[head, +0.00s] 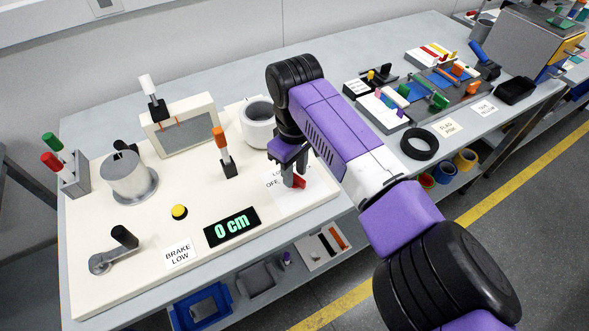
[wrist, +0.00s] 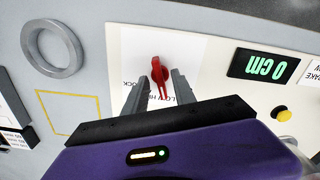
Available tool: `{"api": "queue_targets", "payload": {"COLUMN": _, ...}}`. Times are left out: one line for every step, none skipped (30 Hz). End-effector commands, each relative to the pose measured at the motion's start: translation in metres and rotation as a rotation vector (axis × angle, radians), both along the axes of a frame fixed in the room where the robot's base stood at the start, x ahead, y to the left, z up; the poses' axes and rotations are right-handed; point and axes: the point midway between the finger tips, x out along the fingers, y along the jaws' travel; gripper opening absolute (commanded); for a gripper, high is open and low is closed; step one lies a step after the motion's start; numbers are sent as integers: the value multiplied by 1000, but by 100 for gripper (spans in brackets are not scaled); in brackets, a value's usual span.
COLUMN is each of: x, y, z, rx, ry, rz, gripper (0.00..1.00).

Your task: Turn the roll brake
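The roll brake appears as a red pointer knob (wrist: 159,76) on a white label plate in the wrist view. Printed words around it are partly covered; "LOW" and part of "LOCK" show. In the head view only a bit of the red knob (head: 299,182) shows beneath my gripper (head: 292,176). In the wrist view my gripper (wrist: 161,79) is open, with one grey finger on each side of the knob and small gaps visible. Whether the fingertips touch it is unclear. A card (head: 179,253) reads "BRAKE LOW".
A display (head: 232,227) reads "0 cm". A yellow button (head: 179,211), a crank (head: 112,250), a grey drum (head: 129,178) and an orange-topped lever (head: 223,153) share the cream board. A white cylinder (head: 257,126) stands close behind my gripper. A black ring (head: 419,144) lies right of my arm.

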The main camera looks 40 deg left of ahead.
Motion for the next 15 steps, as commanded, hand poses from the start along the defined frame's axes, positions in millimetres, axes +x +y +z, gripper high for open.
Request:
{"api": "queue_targets", "payload": {"x": 0, "y": 0, "z": 0, "rx": 0, "ry": 0, "rz": 0, "gripper": 24}}
{"api": "queue_targets", "payload": {"x": 0, "y": 0, "z": 0, "rx": 0, "ry": 0, "rz": 0, "gripper": 18}}
{"api": "queue_targets", "payload": {"x": 0, "y": 0, "z": 0, "rx": 0, "ry": 0, "rz": 0, "gripper": 10}}
{"api": "queue_targets", "payload": {"x": 0, "y": 0, "z": 0, "rx": 0, "ry": 0, "rz": 0, "gripper": 4}}
{"api": "queue_targets", "payload": {"x": 0, "y": 0, "z": 0, "rx": 0, "ry": 0, "rz": 0, "gripper": 0}}
{"api": "queue_targets", "payload": {"x": 0, "y": 0, "z": 0, "rx": 0, "ry": 0, "rz": 0, "gripper": 0}}
{"api": "queue_targets", "payload": {"x": 0, "y": 0, "z": 0, "rx": 0, "ry": 0, "rz": 0, "gripper": 0}}
{"api": "queue_targets", "payload": {"x": 0, "y": 0, "z": 0, "rx": 0, "ry": 0, "rz": 0, "gripper": 0}}
{"api": "queue_targets", "payload": {"x": 0, "y": 0, "z": 0, "rx": 0, "ry": 0, "rz": 0, "gripper": 0}}
{"api": "queue_targets", "payload": {"x": 0, "y": 0, "z": 0, "rx": 0, "ry": 0, "rz": 0, "gripper": 0}}
{"api": "queue_targets", "payload": {"x": 0, "y": 0, "z": 0, "rx": 0, "ry": 0, "rz": 0, "gripper": 0}}
{"api": "queue_targets", "payload": {"x": 0, "y": 0, "z": 0, "rx": 0, "ry": 0, "rz": -2, "gripper": 0}}
{"api": "queue_targets", "payload": {"x": 0, "y": 0, "z": 0, "rx": 0, "ry": 0, "rz": -3, "gripper": 0}}
{"api": "queue_targets", "payload": {"x": 0, "y": 0, "z": 1, "rx": 0, "ry": 0, "rz": -6, "gripper": 0}}
{"api": "queue_targets", "payload": {"x": 0, "y": 0, "z": 1, "rx": 0, "ry": 1, "rz": -11, "gripper": 0}}
